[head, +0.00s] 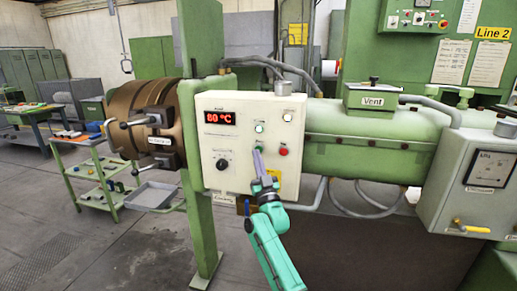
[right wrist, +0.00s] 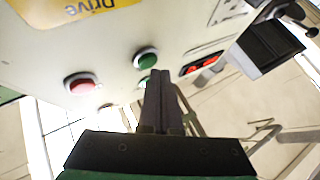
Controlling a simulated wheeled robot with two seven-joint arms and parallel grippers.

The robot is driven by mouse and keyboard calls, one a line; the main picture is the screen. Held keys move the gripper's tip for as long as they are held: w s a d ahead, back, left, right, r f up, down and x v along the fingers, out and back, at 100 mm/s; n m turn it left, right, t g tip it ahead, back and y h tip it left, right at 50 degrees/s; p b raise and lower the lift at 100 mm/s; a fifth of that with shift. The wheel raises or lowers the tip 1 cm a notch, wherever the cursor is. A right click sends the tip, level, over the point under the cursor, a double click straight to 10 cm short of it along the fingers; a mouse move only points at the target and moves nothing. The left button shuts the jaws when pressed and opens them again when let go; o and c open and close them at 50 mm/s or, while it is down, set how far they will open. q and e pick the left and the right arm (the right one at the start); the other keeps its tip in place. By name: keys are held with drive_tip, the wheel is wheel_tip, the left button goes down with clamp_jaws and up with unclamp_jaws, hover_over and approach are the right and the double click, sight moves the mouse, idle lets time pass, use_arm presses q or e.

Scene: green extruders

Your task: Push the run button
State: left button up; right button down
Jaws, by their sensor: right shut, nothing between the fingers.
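The pale control box (head: 238,170) has a green button (head: 260,148) low in its middle, partly behind my fingers, and a red button (head: 283,151) to its right. My right gripper (head: 257,155) is shut and empty, its tip at the green button in the head view. The right wrist view shows the box upside down, with the green button (right wrist: 146,59) just beyond my fingertips (right wrist: 160,73) and the red button (right wrist: 80,83) to the left. I cannot tell whether the tip touches the green button. My left gripper is not in view.
A lit lamp (head: 259,128) sits above the green button. The display (head: 219,118) reads 80 °C, with a black knob (head: 222,165) below it. A green post (head: 205,240) stands left of my arm. The green barrel (head: 345,150) extends right.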

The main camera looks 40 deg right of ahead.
drive_tip(key=shift+s+a, duration=0.15)
drive_tip(key=shift+a, duration=0.05)
drive_tip(key=s+a+p, duration=0.1)
drive_tip(key=a+p, duration=0.1)
drive_tip(key=s+a+p, duration=0.1)
drive_tip(key=a, duration=0.1)
drive_tip(key=shift+s+p, duration=0.35)
drive_tip(key=shift+s, duration=0.05)
idle(0.6)
